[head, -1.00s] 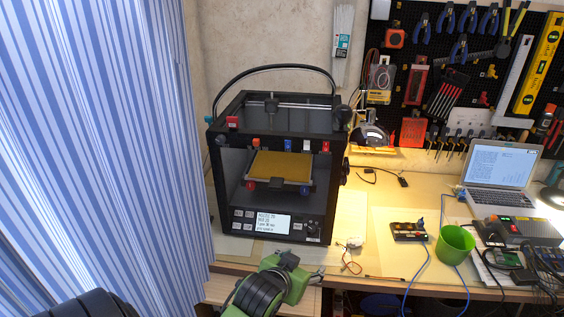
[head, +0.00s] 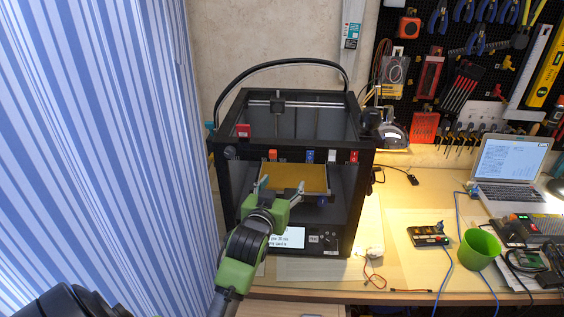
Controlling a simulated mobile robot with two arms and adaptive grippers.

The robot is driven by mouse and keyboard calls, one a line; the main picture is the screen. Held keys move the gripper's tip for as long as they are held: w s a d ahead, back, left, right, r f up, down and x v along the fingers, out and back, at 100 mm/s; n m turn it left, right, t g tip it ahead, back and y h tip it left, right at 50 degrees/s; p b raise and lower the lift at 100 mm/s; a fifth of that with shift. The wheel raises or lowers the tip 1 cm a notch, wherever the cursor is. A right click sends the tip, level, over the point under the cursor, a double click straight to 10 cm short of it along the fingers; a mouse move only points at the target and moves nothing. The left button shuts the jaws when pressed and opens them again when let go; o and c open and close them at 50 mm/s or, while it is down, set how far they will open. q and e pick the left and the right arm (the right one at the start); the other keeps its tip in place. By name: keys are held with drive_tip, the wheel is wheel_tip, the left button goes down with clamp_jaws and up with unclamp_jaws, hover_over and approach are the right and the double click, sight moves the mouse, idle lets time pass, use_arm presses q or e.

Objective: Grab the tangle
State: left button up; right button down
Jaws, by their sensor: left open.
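The black 3D printer (head: 365,210) stands on the bench against the wall, with an open front. Its yellow print bed (head: 310,178) shows inside. My left gripper (head: 280,190) is open at the front opening, its fingers spread in front of the bed and overlapping it in view. I see nothing between the fingers. No clear tangle shows on the visible part of the bed; my gripper hides the bed's near left part. My right gripper is not in view.
A striped curtain (head: 100,130) hangs at the left. A loose red wire (head: 372,278) with a small white part (head: 375,252) lies right of the printer. A green cup (head: 478,250), a small black board (head: 428,236) and a laptop (head: 508,165) stand farther right.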

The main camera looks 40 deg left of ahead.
use_arm(q)
approach(293, 166)
drive_tip(key=w, duration=0.2)
drive_tip(key=shift+w+f+p, duration=0.25)
drive_tip(key=shift+p, duration=0.15)
drive_tip(key=x, duration=0.2)
drive_tip(key=shift+w+a+f, duration=0.15)
drive_tip(key=shift+a+f, duration=0.1)
drive_tip(key=shift+w+a+f, duration=0.1)
drive_tip(key=shift+w+a, duration=0.1)
drive_tip(key=shift+w, duration=0.3)
drive_tip(key=shift+w+a+p, duration=0.15)
drive_tip(key=shift+w+p, duration=0.1)
drive_tip(key=shift+p, duration=0.15)
drive_tip(key=p+x, duration=0.1)
drive_tip(key=x, duration=0.2)
drive_tip(key=shift+a, duration=0.2)
drive_tip(key=shift+w+a, duration=0.2)
drive_tip(key=shift+w, duration=0.35)
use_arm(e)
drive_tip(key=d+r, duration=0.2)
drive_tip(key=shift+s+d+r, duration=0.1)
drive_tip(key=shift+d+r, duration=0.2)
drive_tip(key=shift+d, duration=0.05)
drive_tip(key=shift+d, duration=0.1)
